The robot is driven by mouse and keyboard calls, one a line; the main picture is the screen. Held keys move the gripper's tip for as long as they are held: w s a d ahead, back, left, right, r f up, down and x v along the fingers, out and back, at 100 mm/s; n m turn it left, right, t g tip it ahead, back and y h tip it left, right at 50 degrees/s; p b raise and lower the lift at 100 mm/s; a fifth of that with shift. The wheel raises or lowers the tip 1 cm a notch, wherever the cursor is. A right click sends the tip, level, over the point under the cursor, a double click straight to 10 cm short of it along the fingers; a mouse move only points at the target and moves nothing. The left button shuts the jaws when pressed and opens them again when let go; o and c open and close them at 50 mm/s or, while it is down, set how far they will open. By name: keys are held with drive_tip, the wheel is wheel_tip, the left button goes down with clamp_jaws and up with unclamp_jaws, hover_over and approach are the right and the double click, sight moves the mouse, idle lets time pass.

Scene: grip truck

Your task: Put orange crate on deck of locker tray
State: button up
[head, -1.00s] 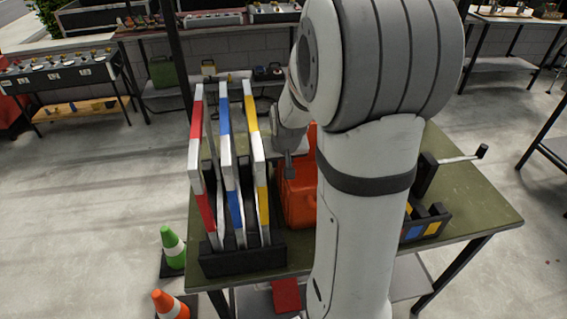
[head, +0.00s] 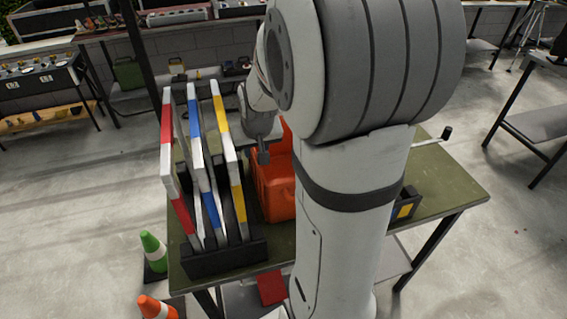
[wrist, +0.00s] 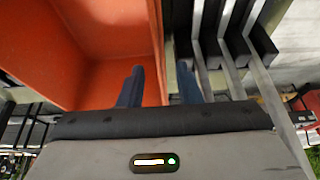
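The orange crate (head: 273,190) stands on the green table, just right of the rack of striped boards. My arm hides part of its right side. In the wrist view the crate's inside (wrist: 90,85) fills the upper left. My gripper (wrist: 160,85) is open, with one finger over the crate's inner side and the other outside it, so the crate's side wall lies between them. I see gaps beside the wall and no clear grip. In the head view my gripper (head: 262,155) is at the crate's left edge. I cannot pick out the locker tray.
The black rack (head: 225,258) with red, blue and yellow striped boards stands close left of the crate. A dark box (head: 405,205) with a yellow patch is at the right on the green table (head: 450,190). Green (head: 153,250) and orange (head: 155,308) cones stand on the floor.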

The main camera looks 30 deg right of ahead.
sight(255, 157)
drive_tip(key=shift+w+p+x, duration=0.2)
drive_tip(key=shift+p+x, duration=0.45)
drive_tip(key=shift+x, duration=2.75)
drive_tip(key=shift+d+r, duration=0.1)
drive_tip(key=shift+c, duration=0.2)
clamp_jaws()
